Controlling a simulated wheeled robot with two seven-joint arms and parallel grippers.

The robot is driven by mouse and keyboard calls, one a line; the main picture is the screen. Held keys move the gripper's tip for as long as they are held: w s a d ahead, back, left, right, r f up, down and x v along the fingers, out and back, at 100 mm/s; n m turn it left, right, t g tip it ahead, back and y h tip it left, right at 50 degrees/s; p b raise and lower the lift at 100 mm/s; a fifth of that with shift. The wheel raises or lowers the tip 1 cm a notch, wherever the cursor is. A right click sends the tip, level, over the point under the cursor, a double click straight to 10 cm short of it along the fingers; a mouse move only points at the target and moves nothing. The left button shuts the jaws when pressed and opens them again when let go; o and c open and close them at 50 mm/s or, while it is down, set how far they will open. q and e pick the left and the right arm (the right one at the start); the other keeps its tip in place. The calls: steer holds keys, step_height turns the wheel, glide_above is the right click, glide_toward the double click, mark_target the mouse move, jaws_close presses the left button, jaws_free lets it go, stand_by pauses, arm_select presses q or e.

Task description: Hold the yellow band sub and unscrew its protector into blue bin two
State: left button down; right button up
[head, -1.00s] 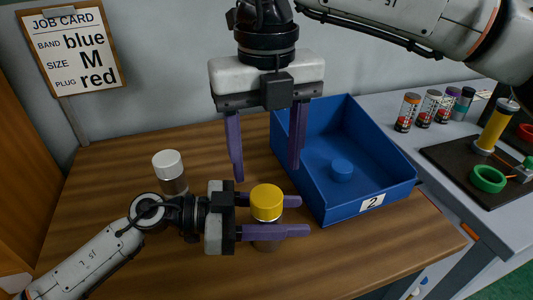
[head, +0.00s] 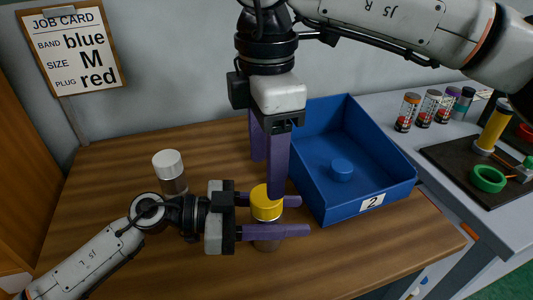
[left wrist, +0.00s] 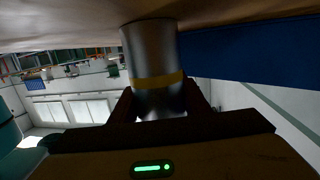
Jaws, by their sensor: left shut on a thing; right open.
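The sub (left wrist: 150,45) is a metal cylinder with a yellow band, upright in the left wrist view. In the head view its yellow protector (head: 266,204) sits on top. My left gripper (head: 305,216) is shut around the sub's body, below the protector. My right gripper (head: 267,178) points down from above, open, with its fingertips close at the protector; I cannot tell whether they touch it.
A second sub (head: 173,184) with a white cap (head: 167,163) stands on the wooden table (head: 115,185), back left. A side bench at right carries several tubes and a dark board with a green ring (head: 488,179).

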step_height(320, 180, down, 7)
steer(key=shift+f, duration=0.1)
stand_by(0.3)
